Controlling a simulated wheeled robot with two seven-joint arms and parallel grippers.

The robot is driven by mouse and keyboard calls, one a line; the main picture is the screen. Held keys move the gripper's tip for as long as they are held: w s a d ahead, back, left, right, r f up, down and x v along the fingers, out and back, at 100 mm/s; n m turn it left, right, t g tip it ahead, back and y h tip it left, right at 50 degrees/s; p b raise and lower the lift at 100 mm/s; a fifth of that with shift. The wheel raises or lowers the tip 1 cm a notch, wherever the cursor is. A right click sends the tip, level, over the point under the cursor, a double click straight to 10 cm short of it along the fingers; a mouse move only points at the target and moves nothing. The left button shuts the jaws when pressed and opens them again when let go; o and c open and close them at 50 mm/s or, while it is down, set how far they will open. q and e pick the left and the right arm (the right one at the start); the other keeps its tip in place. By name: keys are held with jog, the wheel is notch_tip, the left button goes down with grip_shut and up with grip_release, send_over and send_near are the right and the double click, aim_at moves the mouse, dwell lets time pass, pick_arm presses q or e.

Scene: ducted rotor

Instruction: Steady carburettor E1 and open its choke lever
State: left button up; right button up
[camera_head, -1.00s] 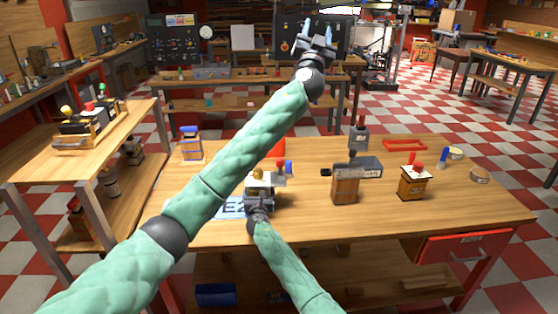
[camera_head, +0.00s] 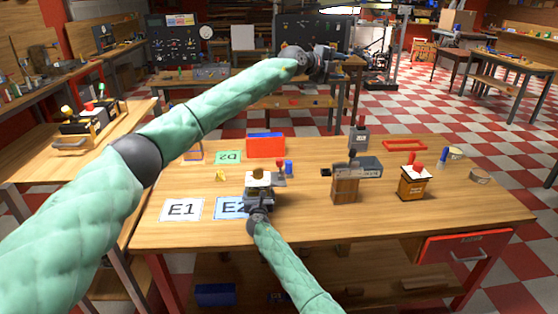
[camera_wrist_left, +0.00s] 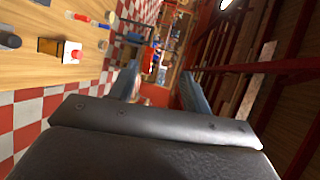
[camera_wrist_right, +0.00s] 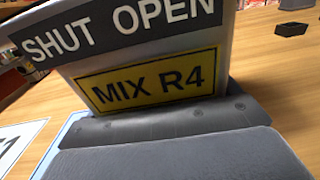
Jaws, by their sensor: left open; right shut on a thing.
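A white card marked E1 (camera_head: 181,209) lies bare at the table's front left, left of a blue card marked E2 (camera_head: 229,208). I cannot tell whether this is carburettor E1. My left gripper (camera_head: 332,62) is raised beyond the table, far from the device; its fingers (camera_wrist_left: 160,88) are open and empty.
A grey-levered box (camera_head: 345,188) and an orange box with a red lever (camera_head: 413,184) stand to the right. A red-and-blue box (camera_head: 266,145) and a D2 card (camera_head: 228,157) are behind. My left arm crosses above the table's back left. The front right of the table is clear.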

pick_arm(q)
jog(key=w+a+f+g+y, duration=0.1)
jog(key=w+a+f+y, duration=0.15)
jog(key=f, duration=0.55)
jog(key=n+g+y, duration=0.3)
jog(key=g+y, duration=0.3)
jog(key=y, duration=0.5)
send_near(279, 159)
jog(key=f, duration=1)
jog(key=shift+w+d+f, duration=0.1)
jog(key=shift+w+d, duration=0.15)
grip_shut()
